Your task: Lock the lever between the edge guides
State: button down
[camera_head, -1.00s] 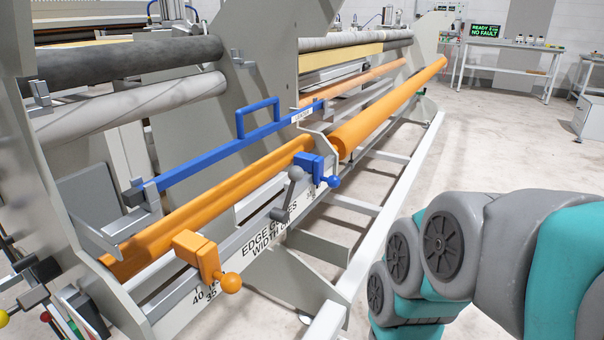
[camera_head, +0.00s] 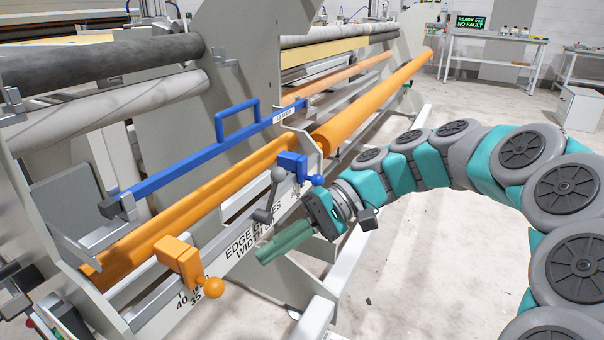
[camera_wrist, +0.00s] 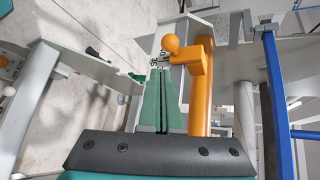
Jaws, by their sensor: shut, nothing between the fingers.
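The grey lever (camera_head: 268,198) with a round knob stands between the orange edge guide (camera_head: 178,260) and the blue edge guide (camera_head: 292,165), on the rail marked "EDGE GUIDES WIDTH". Its knob end points up and its lower end sits against the rail. My gripper (camera_head: 262,257) has green fingers, shut and empty, in front of the rail lettering. It is below the lever and right of the orange guide, apart from both in the picture. In the wrist view the fingers (camera_wrist: 164,74) point toward the orange guide (camera_wrist: 197,66) and its ball knob (camera_wrist: 171,44); I cannot make out the lever there.
A blue bar with a handle (camera_head: 205,155) runs behind the guides, above a long orange roller (camera_head: 375,105). A pale frame beam (camera_head: 345,262) lies below my gripper. Open floor (camera_head: 420,250) is at the right. A screen reads "READY NO FAULT" (camera_head: 471,22).

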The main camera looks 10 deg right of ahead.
aim_at(273, 194)
jog(key=w+d+m+t+y+p, duration=0.1)
jog(key=w+d+m+t+y, duration=0.3)
jog(key=w+d, duration=1.4)
jog(key=t+y, duration=0.1)
jog(key=y, duration=0.3)
jog(key=shift+w+d+m+t, duration=0.15)
jog(key=shift+m+t, duration=0.25)
jog(key=p+x, duration=0.1)
jog(key=x, duration=0.9)
jog(key=shift+s+a+r+p, duration=0.2)
jog(key=shift+s+a+r, duration=0.15)
jog(key=shift+s+a, duration=0.35)
jog(key=shift+s+a+r+p, duration=0.15)
jog(key=shift+s+a+r, duration=0.2)
jog(key=shift+s+a, duration=0.3)
